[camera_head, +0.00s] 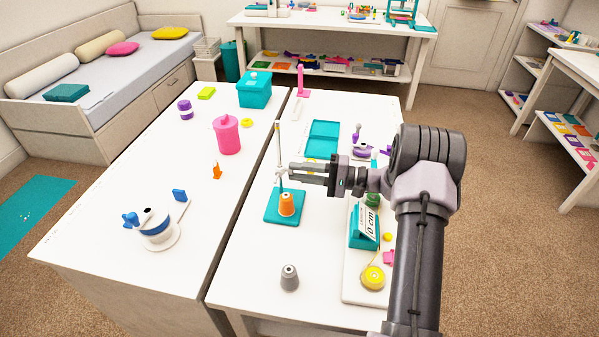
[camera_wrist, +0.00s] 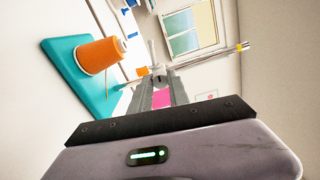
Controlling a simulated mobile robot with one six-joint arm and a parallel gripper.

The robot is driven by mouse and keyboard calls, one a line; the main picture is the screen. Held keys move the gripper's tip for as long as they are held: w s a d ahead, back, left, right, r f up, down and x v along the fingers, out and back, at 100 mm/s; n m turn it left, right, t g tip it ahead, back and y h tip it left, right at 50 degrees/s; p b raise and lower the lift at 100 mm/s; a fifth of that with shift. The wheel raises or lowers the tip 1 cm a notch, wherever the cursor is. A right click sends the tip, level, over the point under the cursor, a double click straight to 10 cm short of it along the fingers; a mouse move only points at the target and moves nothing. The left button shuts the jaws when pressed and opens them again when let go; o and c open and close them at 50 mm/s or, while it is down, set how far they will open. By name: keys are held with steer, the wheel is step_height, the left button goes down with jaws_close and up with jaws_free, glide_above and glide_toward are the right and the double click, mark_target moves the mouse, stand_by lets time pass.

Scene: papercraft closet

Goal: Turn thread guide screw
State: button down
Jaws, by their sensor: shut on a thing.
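A thread stand has a teal square base (camera_head: 271,212), with an orange thread spool (camera_head: 287,204) on it and a thin metal pole (camera_head: 279,140) rising behind the spool. My gripper (camera_head: 291,173) reaches in from the right, level, at a pale metal fitting partway up the pole. Its fingers are shut on the thread guide screw (camera_wrist: 158,76), a small pale part at the fingertips in the wrist view. The fingers hide much of the screw, so its turn angle cannot be told. The wrist view also shows the spool (camera_wrist: 101,55) left of the fingers.
A teal tray (camera_head: 323,138) is behind. Left, across a gap, a second table bears a pink canister (camera_head: 227,136) and a small orange object (camera_head: 217,171).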

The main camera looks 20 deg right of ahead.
steer(key=shift+n, duration=0.3)
stand_by(0.4)
steer(key=c, duration=1.2)
jaws_free()
steer(key=shift+c, duration=0.2)
steer(key=shift+d, duration=0.1)
steer(key=p+v, duration=0.4)
steer(key=v, duration=1.3)
steer(key=shift+s+d, duration=0.1)
steer(key=shift+s, duration=0.05)
steer(key=shift+p, duration=0.35)
